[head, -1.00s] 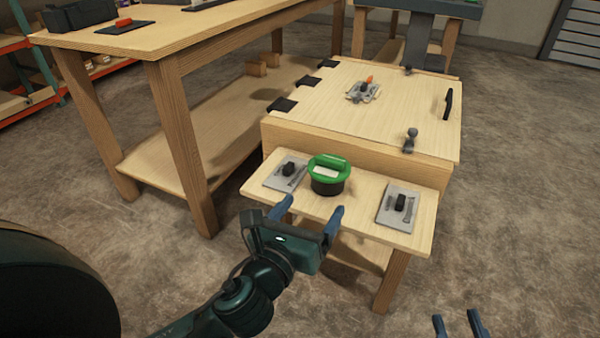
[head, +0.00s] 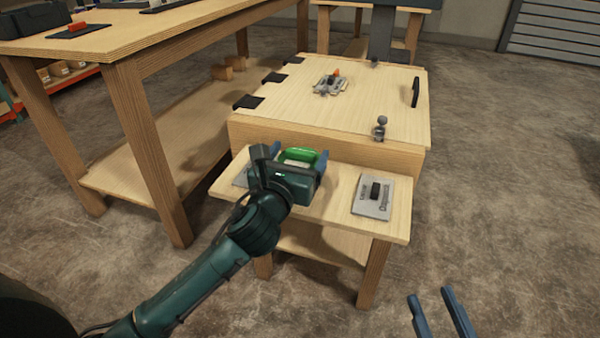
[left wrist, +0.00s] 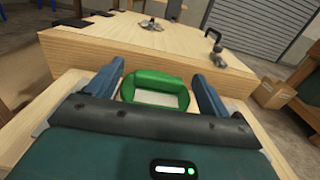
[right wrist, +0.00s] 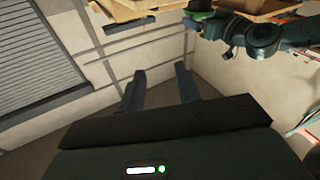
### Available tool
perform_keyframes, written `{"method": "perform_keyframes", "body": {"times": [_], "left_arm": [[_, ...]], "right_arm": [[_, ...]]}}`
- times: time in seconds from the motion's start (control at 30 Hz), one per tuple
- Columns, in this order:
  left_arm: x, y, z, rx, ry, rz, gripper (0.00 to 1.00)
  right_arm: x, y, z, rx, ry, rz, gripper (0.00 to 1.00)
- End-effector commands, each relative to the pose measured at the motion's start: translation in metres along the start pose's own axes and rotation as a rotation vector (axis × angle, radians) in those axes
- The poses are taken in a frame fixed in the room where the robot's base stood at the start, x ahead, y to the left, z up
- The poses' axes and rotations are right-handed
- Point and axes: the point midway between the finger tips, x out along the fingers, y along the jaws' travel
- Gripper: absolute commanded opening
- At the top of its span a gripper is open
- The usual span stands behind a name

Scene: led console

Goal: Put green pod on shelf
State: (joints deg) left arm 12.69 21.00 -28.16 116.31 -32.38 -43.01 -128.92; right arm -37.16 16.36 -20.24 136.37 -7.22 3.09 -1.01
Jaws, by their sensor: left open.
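The green pod (head: 303,156), with a green top and a pale label, sits on the small wooden ledge (head: 335,200) at the front of the cabinet. My left gripper (head: 298,157) is open, its fingers on either side of the pod; whether they touch it I cannot tell. The pod's lower body is hidden by my gripper. A wide wooden lower shelf (head: 190,135) spans under the workbench at left. My right gripper (head: 430,295) is open and empty over the floor.
A switch plate (head: 373,196) lies on the ledge's right; another at left is mostly hidden. The cabinet top (head: 370,100) has a black handle (head: 415,92), a latch knob (head: 381,128) and an orange-tipped switch (head: 330,83). The workbench top (head: 130,38) stands at left.

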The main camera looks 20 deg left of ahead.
Motion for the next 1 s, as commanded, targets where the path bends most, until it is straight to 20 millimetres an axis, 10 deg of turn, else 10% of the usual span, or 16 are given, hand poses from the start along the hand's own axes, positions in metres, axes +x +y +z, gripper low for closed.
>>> {"method": "perform_keyframes", "body": {"times": [0.4, 1.0], "left_arm": [[0.0159, -0.0002, -0.0006, 0.0, 0.001, 0.0, 0.78], [0.0156, -0.0001, -0.0008, 0.0, 0.002, 0.0, 0.29]], "right_arm": [[0.0038, -0.0016, -0.0101, 0.018, 0.034, -0.008, 0.34], [0.0027, -0.0002, -0.0035, 0.011, 0.019, -0.005, 0.34]]}}
